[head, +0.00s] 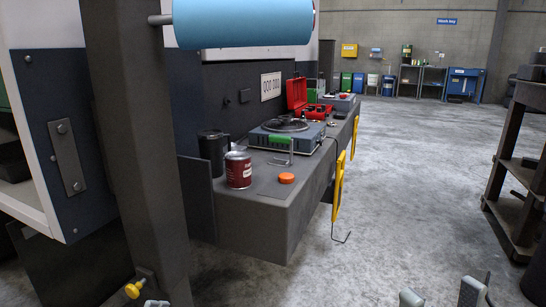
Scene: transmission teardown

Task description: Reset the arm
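My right gripper (441,296) shows at the bottom edge in the head view, to the right of the middle. Its two grey fingertips stand well apart with only concrete floor between them, so it is open and empty. The rest of the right arm is below the picture. A small light grey piece, probably a tip of my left gripper (156,303), shows at the bottom edge on the left, by the foot of a dark post. Too little of it shows to tell its state.
A dark post (135,150) with a yellow knob (134,289) stands close on the left. A dark shelf (519,160) stands right. The floor between is clear.

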